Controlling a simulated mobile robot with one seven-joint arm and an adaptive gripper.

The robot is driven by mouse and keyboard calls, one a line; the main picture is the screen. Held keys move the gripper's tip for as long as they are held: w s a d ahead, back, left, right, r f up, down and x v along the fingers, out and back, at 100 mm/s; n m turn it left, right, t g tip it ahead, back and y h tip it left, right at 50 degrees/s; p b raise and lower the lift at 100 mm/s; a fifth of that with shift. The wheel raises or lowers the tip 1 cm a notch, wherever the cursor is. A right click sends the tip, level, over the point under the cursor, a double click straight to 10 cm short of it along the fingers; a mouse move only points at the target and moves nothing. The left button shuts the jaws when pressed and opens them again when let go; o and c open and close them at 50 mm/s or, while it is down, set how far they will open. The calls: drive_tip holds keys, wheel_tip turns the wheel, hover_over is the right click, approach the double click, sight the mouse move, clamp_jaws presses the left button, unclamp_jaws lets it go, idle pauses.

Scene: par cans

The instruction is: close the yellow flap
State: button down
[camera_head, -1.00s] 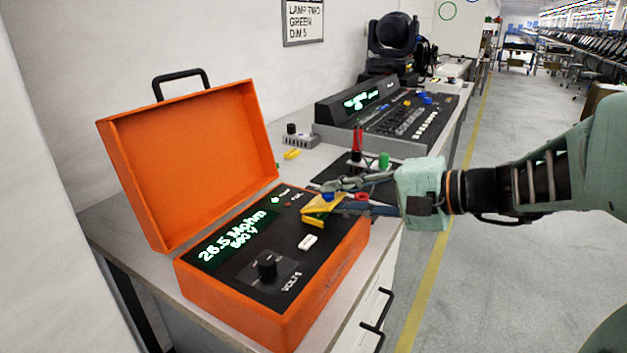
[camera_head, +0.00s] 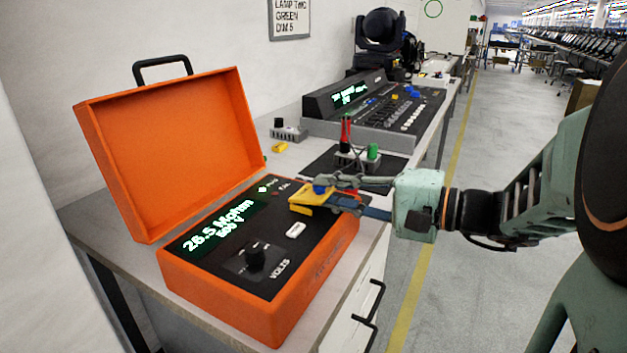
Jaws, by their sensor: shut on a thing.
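The yellow flap (camera_head: 308,195) sits on the black top panel of the orange tester case (camera_head: 228,308), near its right edge. It looks tilted up, with a blue thing (camera_head: 320,188) by its upper side; the gap beneath is partly hidden. My gripper (camera_head: 328,194) reaches in from the right, its fingers at the flap's right side and shut on it. The fingertips partly cover the flap. The case's orange lid (camera_head: 175,150) stands open. Its display (camera_head: 222,226) reads about 26.5 Mohm.
A black knob (camera_head: 255,258) and a white switch (camera_head: 296,230) are on the panel. Red and green plugs (camera_head: 373,152) stand on a mat behind my gripper. A control desk (camera_head: 380,105) and a lamp are farther back. The aisle floor on the right is clear.

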drive_tip(key=shift+r, duration=0.1)
drive_tip(key=c, duration=1.9)
unclamp_jaws()
drive_tip(key=shift+c, duration=0.2)
